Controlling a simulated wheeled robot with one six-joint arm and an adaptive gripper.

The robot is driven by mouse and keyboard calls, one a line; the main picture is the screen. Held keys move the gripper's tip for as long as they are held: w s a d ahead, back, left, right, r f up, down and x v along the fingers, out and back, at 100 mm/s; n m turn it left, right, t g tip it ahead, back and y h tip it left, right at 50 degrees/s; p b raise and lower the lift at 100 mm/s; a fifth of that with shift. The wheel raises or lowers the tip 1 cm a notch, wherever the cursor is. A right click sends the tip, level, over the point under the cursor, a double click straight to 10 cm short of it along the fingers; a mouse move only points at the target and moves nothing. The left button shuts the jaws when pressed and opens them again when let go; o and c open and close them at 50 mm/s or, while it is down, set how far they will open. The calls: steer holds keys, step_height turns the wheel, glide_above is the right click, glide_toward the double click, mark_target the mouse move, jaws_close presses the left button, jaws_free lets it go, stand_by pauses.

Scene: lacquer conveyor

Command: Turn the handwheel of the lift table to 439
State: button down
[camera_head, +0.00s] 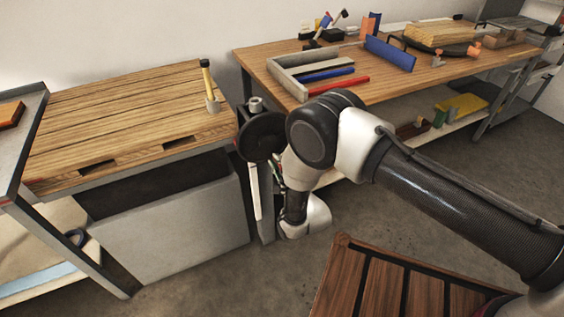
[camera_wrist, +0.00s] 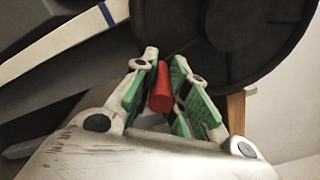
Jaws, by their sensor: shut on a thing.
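The handwheel (camera_head: 262,136) is a dark disc on a grey post at the right end of a wood-topped table (camera_head: 110,125), which appears to be the lift table. In the wrist view the wheel (camera_wrist: 235,45) fills the upper right. Its red handle (camera_wrist: 161,88) stands between the green-padded fingers of my gripper (camera_wrist: 163,70), which is shut on it. In the head view my arm hides the handle and most of the gripper. A pale strip (camera_head: 254,190) runs down by the post; no number on it is readable.
A yellow-handled tool (camera_head: 208,84) stands in a holder on the wooden top. A longer workbench (camera_head: 365,91) behind holds a grey tray, a blue bar and other items. A slatted wooden surface (camera_head: 385,285) lies at the front right. Grey floor (camera_head: 215,285) is clear at the front.

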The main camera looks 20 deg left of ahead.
steer(key=shift+s+a+f, duration=0.25)
steer(key=shift+s+f, duration=0.15)
steer(key=shift+s, duration=0.15)
steer(key=c, duration=1.4)
jaws_free()
steer(key=shift+a, duration=0.1)
steer(key=shift+o, duration=0.2)
steer(key=shift+w+r, duration=0.1)
steer(key=shift+r, duration=0.05)
steer(key=v, duration=0.7)
steer(key=shift+d, duration=0.3)
